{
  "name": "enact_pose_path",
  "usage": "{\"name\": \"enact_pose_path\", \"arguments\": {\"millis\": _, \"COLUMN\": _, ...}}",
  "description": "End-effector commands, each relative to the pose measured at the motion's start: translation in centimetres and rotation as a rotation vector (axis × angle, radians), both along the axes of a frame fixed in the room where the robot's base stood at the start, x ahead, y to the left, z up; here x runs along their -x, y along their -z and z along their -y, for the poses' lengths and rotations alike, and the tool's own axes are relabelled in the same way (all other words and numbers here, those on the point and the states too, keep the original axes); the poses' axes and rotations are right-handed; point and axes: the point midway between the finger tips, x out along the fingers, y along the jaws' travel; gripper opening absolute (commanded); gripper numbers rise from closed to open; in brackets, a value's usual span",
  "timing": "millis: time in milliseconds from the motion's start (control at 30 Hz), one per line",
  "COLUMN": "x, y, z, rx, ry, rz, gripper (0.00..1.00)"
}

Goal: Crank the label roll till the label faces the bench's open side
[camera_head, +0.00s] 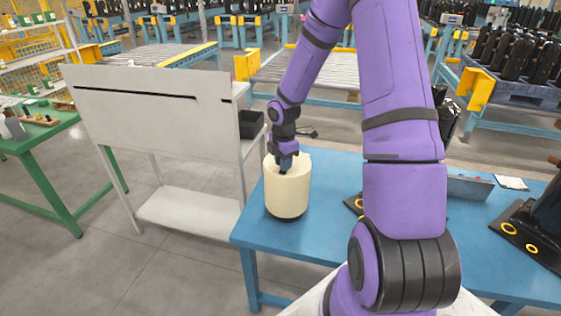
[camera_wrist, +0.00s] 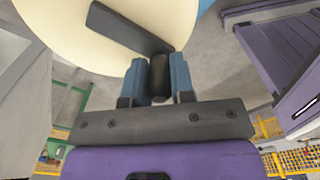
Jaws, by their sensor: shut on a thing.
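The label roll (camera_head: 287,192) is a cream cylinder on a dark base, standing upright near the left corner of the blue bench (camera_head: 330,245). In the wrist view its pale top (camera_wrist: 85,35) fills the upper left. A dark crank arm (camera_wrist: 125,27) lies across that top and ends in a black upright knob (camera_wrist: 159,78). My gripper (camera_wrist: 160,80) is shut on the knob, with one blue-grey finger on each side. In the head view my gripper (camera_head: 286,162) is at the roll's top. I see no label on the side of the roll facing the head camera.
A white panel stand (camera_head: 150,105) with a lower shelf is left of the bench. A black bin (camera_head: 251,124) is behind the roll. A green table (camera_head: 40,150) is far left.

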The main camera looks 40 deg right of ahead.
Motion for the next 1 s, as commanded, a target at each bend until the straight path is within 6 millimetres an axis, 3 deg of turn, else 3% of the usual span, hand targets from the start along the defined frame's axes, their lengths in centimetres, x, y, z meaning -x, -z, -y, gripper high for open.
{"name": "enact_pose_path", "arguments": {"millis": 1000, "x": 1.7, "y": 0.0, "z": 2.2, "rx": 0.001, "ry": -0.428, "rz": 0.0, "gripper": 0.0}}
